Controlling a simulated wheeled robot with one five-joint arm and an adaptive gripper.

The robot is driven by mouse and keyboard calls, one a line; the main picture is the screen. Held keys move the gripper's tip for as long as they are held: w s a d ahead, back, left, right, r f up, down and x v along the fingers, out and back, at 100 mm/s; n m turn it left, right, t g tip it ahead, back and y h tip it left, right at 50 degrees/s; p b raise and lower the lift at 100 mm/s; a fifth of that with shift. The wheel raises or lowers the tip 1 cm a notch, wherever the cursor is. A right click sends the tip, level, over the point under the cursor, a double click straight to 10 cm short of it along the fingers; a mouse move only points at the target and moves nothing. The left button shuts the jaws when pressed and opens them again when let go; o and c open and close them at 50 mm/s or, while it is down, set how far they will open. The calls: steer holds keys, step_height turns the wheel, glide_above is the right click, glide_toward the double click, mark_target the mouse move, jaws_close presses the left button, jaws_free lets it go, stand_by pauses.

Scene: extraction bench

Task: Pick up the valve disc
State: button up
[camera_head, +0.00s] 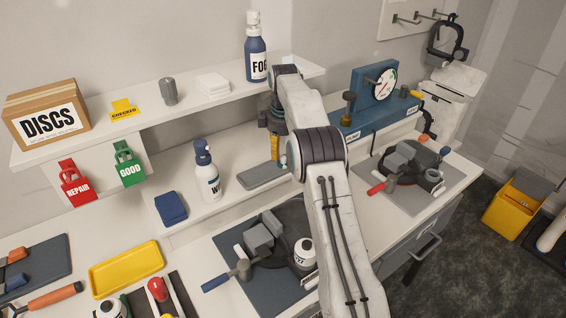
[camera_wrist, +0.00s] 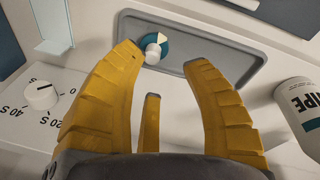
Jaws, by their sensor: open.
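The likely valve disc (camera_wrist: 153,40) is a small round teal and white piece with a pale stub. Contact cannot be told. In the head view my gripper (camera_head: 274,148) points down at the back of the grey tray (camera_head: 262,176).
A WIPE spray bottle (camera_head: 207,182) stands left of the tray and shows at right in the wrist view (camera_wrist: 299,112). A shelf (camera_head: 190,107) with a FOG bottle (camera_head: 256,55) is behind. A blue gauge stand (camera_head: 365,105) is to the right. A dial (camera_wrist: 40,95) is near my gripper.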

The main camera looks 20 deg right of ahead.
mark_target(283, 158)
steer(key=shift+w+d+f+p, duration=0.15)
steer(key=shift+f+p, duration=0.65)
steer(key=shift+p, duration=0.35)
steer(key=shift+w+d+f+p, duration=0.1)
steer(key=shift+d+f+p, duration=0.05)
steer(key=shift+f+p, duration=0.8)
steer(key=shift+w+f+p, duration=0.15)
steer(key=shift+f+p, duration=0.8)
steer(key=shift+p, duration=0.2)
steer(key=c, duration=0.7)
